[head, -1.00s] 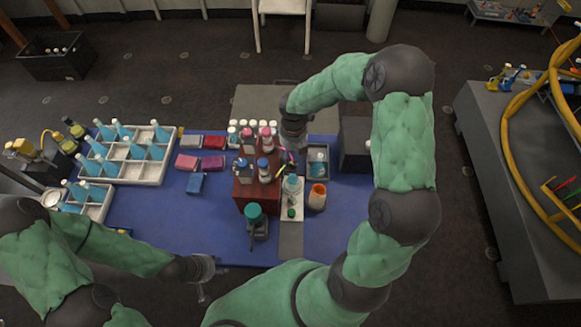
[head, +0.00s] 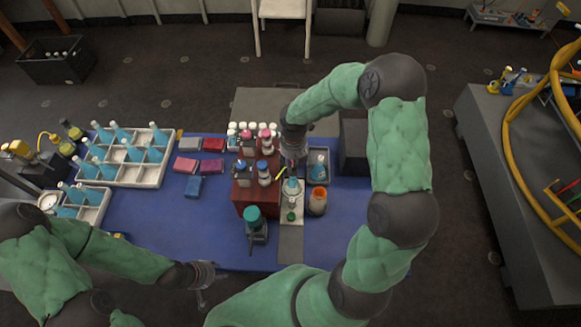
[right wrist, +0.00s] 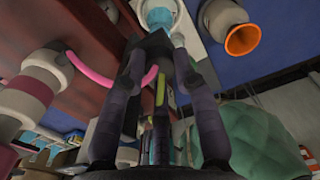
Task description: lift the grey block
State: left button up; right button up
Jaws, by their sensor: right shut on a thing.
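A dark grey block (right wrist: 153,43) shows between the fingertips of my right gripper in the right wrist view. My right gripper (head: 291,163) is shut on it, beside the right side of the dark red box (head: 243,193). In the head view the block is hidden or too small to tell from the dark fingers. Another grey, flat piece (head: 190,144) lies on the blue mat at the left of the red box, away from both grippers. My left gripper (head: 205,286) is low at the mat's front edge, apart from any block; its opening is unclear.
Bottles stand on the red box. A pale tray (head: 291,216), an orange-rimmed cup (head: 317,201) and a grey bin (head: 318,163) are close to my right gripper. A teal-topped device (head: 254,224) stands in front. The left front of the blue mat (head: 160,220) is clear.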

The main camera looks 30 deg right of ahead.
jog(key=shift+r, duration=0.1)
dwell(0.3)
jog(key=shift+r+p, duration=2.5)
jog(key=shift+f, duration=0.1)
jog(key=o, duration=0.9)
jog(key=shift+c, duration=0.2)
notch_tip(320, 180, up, 7)
jog(key=p, duration=0.6)
jog(key=shift+f, duration=0.1)
